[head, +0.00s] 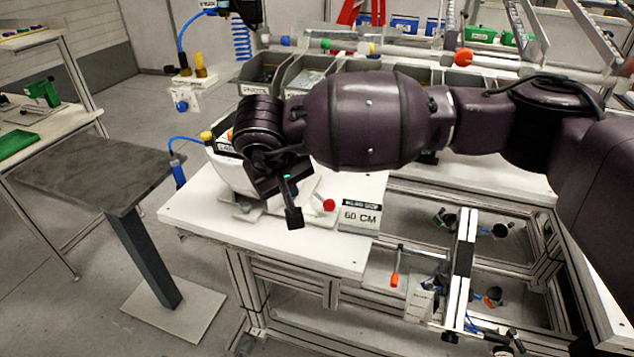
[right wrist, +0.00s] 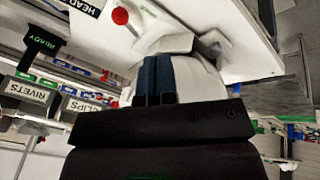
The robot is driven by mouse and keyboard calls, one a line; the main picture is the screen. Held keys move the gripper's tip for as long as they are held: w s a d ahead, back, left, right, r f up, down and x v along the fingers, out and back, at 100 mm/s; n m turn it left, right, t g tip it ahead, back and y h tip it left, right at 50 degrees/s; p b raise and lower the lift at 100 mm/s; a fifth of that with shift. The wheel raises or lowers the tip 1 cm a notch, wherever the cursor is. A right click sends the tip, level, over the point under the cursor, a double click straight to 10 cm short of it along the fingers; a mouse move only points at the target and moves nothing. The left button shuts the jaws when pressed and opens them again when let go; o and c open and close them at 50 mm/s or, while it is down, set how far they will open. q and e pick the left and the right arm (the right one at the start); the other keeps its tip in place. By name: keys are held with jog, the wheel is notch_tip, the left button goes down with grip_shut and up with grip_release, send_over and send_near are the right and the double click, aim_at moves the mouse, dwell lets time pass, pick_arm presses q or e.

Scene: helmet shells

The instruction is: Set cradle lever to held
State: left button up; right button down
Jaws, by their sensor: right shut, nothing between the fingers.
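A white helmet shell (head: 232,176) sits at the left end of the white bench top, partly hidden behind my right gripper. It seems to be the pale curved body in the right wrist view (right wrist: 203,80). A red ball knob (head: 329,205), apparently the cradle lever's end, shows just right of my gripper, and also in the right wrist view (right wrist: 120,16). The cradle is mostly hidden. My right gripper (head: 293,216) points down over the bench, shut and empty, apart from the knob in the picture. My left gripper is not in view.
A sign reading 60 CM (head: 360,214) stands right of the knob. Grey bins (head: 262,72) line the back of the bench. A dark-topped stand (head: 95,175) is at the left. The bench's front strip (head: 300,252) is clear.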

aim_at(322, 198)
jog(key=w+d+f+m, duration=0.1)
jog(key=w+f, duration=0.1)
jog(key=w+d+f+m+h, duration=0.1)
jog(key=w+d+f+m, duration=0.1)
jog(key=f, duration=0.1)
jog(key=w+d+f+m+h+p, duration=0.1)
jog(key=w+f+m, duration=0.1)
jog(key=f, duration=0.1)
jog(key=shift+w+d, duration=0.3)
jog(key=shift+w, duration=0.1)
jog(key=shift+w+d+f, duration=0.15)
jog(key=shift+w+f, duration=0.05)
jog(key=shift+f, duration=0.3)
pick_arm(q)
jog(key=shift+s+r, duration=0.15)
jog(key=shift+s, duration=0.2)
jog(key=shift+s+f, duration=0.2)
pick_arm(e)
jog(key=shift+d, duration=0.1)
